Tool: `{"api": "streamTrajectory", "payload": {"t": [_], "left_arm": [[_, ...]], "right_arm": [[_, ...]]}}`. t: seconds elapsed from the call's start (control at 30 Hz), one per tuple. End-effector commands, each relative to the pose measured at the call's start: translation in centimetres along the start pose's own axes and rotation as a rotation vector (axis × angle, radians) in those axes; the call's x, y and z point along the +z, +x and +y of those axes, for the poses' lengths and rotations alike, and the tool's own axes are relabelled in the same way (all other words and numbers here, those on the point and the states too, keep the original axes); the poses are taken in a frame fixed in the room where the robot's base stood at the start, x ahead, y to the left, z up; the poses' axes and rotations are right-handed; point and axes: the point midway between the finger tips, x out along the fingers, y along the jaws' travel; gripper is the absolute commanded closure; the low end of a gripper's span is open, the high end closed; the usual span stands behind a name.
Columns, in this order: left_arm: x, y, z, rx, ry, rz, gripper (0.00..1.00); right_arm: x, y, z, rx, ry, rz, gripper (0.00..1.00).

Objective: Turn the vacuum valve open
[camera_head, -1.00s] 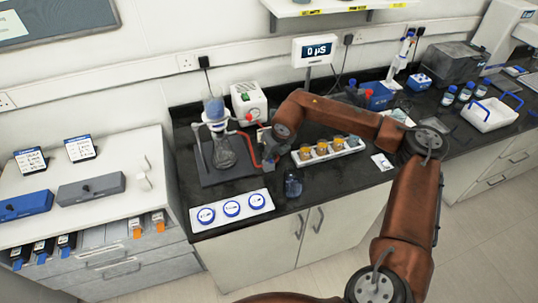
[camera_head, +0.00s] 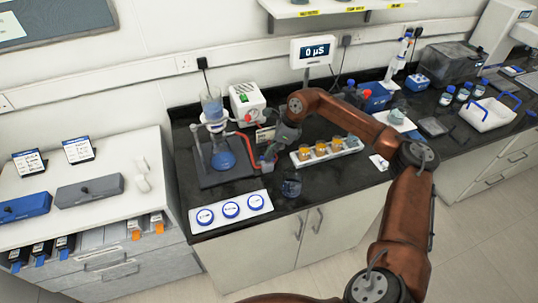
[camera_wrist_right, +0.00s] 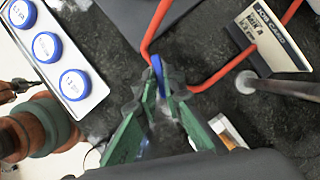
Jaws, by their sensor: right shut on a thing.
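A small blue valve handle (camera_wrist_right: 157,72) shows in the right wrist view beside red tubing (camera_wrist_right: 153,32). My right gripper (camera_wrist_right: 161,90) has its green-padded fingers closed around this handle. In the head view, my right gripper (camera_head: 267,162) is at the right side of the filter stand, and the handle is mostly hidden there. The glass flask (camera_head: 223,160) on the stand holds blue liquid, with a clear glass funnel (camera_head: 212,104) above it. Red tubing (camera_head: 245,138) runs from the glassware toward the valve. My left gripper is out of view.
A white pump (camera_head: 247,102) stands behind the valve. A rack of amber-filled jars (camera_head: 325,153) is to the right, and a small dark glass vessel (camera_head: 291,186) is in front. A white tray with blue dishes (camera_head: 231,212) lies at the front left.

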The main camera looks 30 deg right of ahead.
Motion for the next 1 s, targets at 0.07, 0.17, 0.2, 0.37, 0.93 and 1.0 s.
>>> {"api": "streamTrajectory", "payload": {"t": [0.07,0.17,0.2,0.37,0.93,1.0], "left_arm": [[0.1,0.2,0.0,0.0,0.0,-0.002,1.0],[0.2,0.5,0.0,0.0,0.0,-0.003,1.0],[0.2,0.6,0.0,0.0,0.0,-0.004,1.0],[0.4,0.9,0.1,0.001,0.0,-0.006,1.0],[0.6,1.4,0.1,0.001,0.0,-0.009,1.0],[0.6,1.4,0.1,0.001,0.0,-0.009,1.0]], "right_arm": [[0.0,0.0,-0.2,0.025,-0.06,0.0,1.0],[0.0,0.0,-0.3,0.057,-0.14,-0.001,1.0],[0.0,0.1,-0.3,0.07,-0.17,0.0,1.0],[0.0,0.0,-0.5,0.111,-0.274,0.001,1.0],[0.1,-0.1,-0.6,0.171,-0.423,0.002,1.0],[0.1,-0.1,-0.6,0.171,-0.425,0.003,1.0]]}}
